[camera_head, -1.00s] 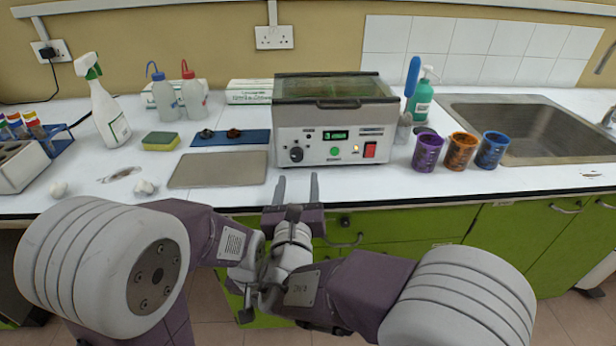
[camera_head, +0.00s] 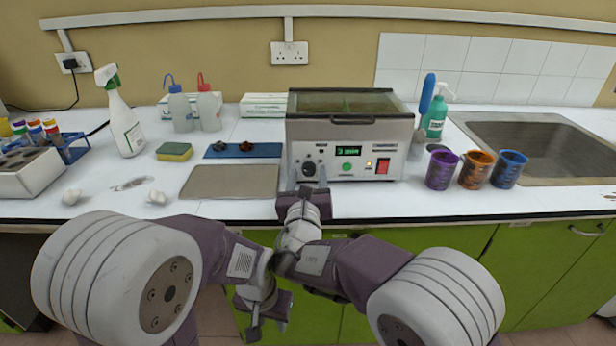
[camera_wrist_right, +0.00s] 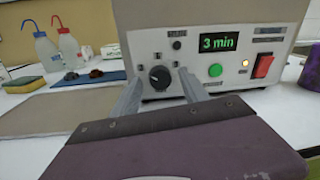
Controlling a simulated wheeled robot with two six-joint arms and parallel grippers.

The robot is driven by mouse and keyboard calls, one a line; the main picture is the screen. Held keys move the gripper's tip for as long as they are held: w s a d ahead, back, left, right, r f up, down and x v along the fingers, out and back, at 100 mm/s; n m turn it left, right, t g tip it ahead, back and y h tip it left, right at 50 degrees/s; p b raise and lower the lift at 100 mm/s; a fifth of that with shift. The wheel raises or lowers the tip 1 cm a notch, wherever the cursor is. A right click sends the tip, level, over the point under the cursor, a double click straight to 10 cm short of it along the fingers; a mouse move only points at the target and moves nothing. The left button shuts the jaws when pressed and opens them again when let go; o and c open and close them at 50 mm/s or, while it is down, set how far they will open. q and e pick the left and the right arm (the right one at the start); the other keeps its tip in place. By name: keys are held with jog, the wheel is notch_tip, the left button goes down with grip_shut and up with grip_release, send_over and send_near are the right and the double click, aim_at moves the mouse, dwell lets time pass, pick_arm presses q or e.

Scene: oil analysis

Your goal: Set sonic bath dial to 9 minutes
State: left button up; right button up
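The sonic bath (camera_head: 345,135) is a grey box with a lidded tank, standing on the white counter. Its black dial (camera_head: 309,168) is at the left of the front panel and also shows in the right wrist view (camera_wrist_right: 159,77). The green display (camera_wrist_right: 218,42) reads "3 min". My right gripper (camera_head: 308,180) is open in front of the dial. In the right wrist view its fingertips (camera_wrist_right: 159,82) lie either side of the dial, with gaps; I cannot tell how deep they reach. My left gripper (camera_head: 254,312) hangs low before the green cabinets, its opening unclear.
A green button (camera_wrist_right: 215,71) and a lit red switch (camera_wrist_right: 263,66) sit right of the dial. A grey plate (camera_head: 232,182) lies left of the bath. Purple, orange and blue cups (camera_head: 476,170) stand to its right, before the sink (camera_head: 550,145).

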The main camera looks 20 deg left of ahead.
grip_shut()
jog(key=shift+f+m+b, duration=0.2)
jog(key=shift+m+b, duration=0.2)
jog(key=shift+b, duration=0.3)
jog(key=m+b, duration=0.5)
jog(key=b, duration=0.2)
jog(key=m+g+b, duration=0.1)
jog(key=m+b, duration=0.5)
jog(key=b, duration=0.1)
jog(key=shift+d+m+y, duration=0.1)
jog(key=shift+m+y, duration=0.2)
jog(key=shift+y, duration=0.1)
jog(key=m+b, duration=0.4)
jog(key=m, duration=0.1)
jog(key=shift+b, duration=0.4)
jog(key=m+y+b, duration=0.1)
jog(key=m+b, duration=0.1)
jog(key=m, duration=0.1)
jog(key=shift+d+r, duration=0.1)
jog(key=shift+r+m+b, duration=0.1)
jog(key=shift+m+b, duration=0.7)
jog(key=shift+m, duration=0.2)
